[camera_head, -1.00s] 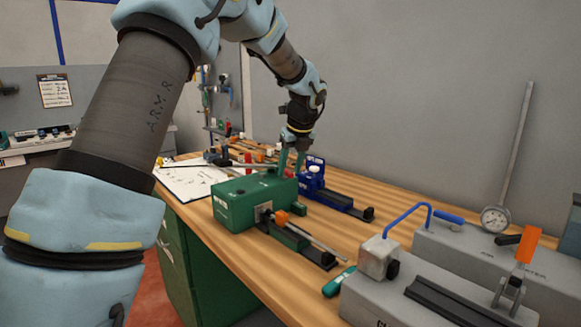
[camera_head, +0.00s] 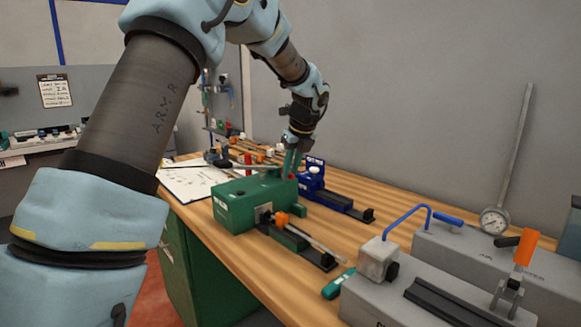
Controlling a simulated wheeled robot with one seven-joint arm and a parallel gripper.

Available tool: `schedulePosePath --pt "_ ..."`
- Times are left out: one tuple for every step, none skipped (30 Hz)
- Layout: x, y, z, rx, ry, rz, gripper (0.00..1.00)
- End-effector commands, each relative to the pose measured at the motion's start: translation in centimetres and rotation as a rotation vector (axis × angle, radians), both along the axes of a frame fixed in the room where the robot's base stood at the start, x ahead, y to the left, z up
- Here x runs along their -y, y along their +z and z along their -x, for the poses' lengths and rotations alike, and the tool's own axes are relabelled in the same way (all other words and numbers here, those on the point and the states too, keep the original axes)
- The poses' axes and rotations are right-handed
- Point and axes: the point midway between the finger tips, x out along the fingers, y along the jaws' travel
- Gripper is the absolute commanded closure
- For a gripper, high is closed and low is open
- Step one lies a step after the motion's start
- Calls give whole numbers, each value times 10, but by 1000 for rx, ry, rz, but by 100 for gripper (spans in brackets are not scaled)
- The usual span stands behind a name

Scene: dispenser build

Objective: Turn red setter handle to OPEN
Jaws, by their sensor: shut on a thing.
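My gripper (camera_head: 291,164) points down behind the green machine (camera_head: 238,206), beside the blue machine (camera_head: 311,184). Its green fingers are closed together. A small red patch, which looks like the red setter handle (camera_head: 292,176), shows at the fingertips. The rest of the handle is hidden by the fingers and the green machine. Its markings, including OPEN, are not readable from here.
Grey machines with a blue lever (camera_head: 405,218) and an orange handle (camera_head: 526,246) fill the right front. A white paper sheet (camera_head: 190,183) lies left of the green machine. Small parts stand behind it. The wooden bench (camera_head: 385,200) is clear along the wall.

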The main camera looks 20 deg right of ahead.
Motion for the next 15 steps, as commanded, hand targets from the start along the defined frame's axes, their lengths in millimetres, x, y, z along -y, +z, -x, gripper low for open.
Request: schedulePosePath --pt "2 4 0 -3 34 -3 100" --pt "4 4 0 -3 60 -3 100" --pt "5 5 0 -3 92 -3 100" --pt "6 4 -1 -3 117 -2 100" --pt "6 4 -1 -3 139 -3 100" --pt "7 3 -2 -2 163 -2 100" --pt "7 3 -2 -2 177 -2 100" --pt "8 3 -2 -1 188 -2 100" --pt "8 2 -2 0 199 -1 100" --pt "8 1 -2 0 203 -1 100" --pt "8 1 -2 0 205 -1 100" --pt "8 0 -2 0 205 -1 100" --pt "8 0 -2 0 205 -1 100" --pt "8 0 -2 1 205 -1 100" --pt "8 0 -2 1 204 0 100"
